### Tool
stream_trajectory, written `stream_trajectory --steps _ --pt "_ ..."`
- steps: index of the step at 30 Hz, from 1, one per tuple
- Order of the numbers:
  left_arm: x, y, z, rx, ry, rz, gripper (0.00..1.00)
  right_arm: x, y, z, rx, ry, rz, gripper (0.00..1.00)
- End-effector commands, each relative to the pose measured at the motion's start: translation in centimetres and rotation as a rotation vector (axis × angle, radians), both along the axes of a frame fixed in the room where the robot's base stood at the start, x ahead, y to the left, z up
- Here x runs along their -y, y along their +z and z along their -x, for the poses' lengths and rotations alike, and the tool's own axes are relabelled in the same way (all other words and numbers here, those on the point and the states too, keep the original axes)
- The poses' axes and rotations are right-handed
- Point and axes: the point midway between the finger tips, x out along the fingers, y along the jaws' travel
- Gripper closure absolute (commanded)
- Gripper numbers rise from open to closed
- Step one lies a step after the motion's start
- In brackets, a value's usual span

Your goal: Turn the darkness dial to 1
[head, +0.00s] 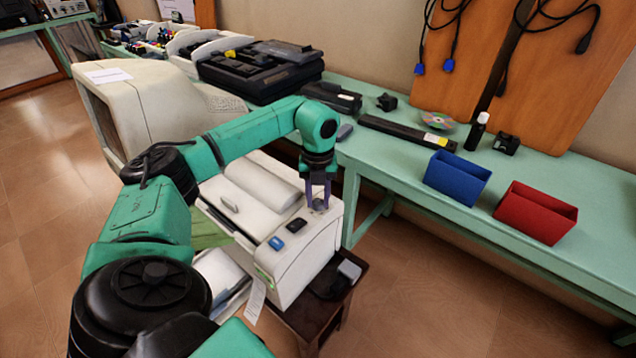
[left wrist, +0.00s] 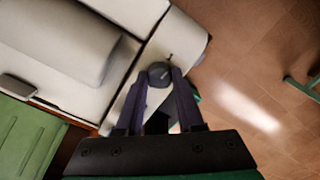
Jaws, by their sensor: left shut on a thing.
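The darkness dial (left wrist: 159,74) is a small round dark grey knob on the top panel of a cream machine, a printer or copier (head: 290,262). My left gripper (head: 319,203) comes down from above with its two purple fingers on either side of the dial. In the left wrist view the fingertips (left wrist: 159,76) close on the dial from both sides. A small dark mark shows on the panel just beyond the dial. Dial numbers are too small to read. In the head view the fingers partly hide the dial. My right gripper is not in view.
A blue button (head: 276,243) and a black button (head: 297,225) sit beside the dial on the panel. The machine stands on a dark stool (head: 318,318). A green bench (head: 400,165) behind holds a blue bin (head: 457,179) and a red bin (head: 535,213).

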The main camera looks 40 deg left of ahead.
Motion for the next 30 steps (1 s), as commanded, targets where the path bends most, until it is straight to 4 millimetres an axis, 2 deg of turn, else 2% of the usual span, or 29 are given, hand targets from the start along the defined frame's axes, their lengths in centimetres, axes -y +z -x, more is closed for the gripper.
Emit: stream_trajectory --steps 9,24,25,26,27,30 --pt "-0.11 0.25 -0.18 0.008 0.119 -0.002 1.00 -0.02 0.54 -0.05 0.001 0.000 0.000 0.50" --pt "-0.13 0.24 -0.19 0.009 0.138 -0.002 1.00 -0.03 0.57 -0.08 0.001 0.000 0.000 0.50" --pt "-0.13 0.25 -0.19 0.009 0.138 -0.002 0.52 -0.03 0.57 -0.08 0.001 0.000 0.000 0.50" --pt "-0.12 0.24 -0.18 0.008 0.138 -0.001 0.41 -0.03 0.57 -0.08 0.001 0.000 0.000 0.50" --pt "-0.11 0.22 -0.17 0.008 0.138 -0.002 0.33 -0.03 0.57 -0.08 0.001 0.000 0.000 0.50" --pt "-0.09 0.16 -0.12 0.006 0.136 -0.001 0.33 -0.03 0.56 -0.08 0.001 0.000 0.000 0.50"
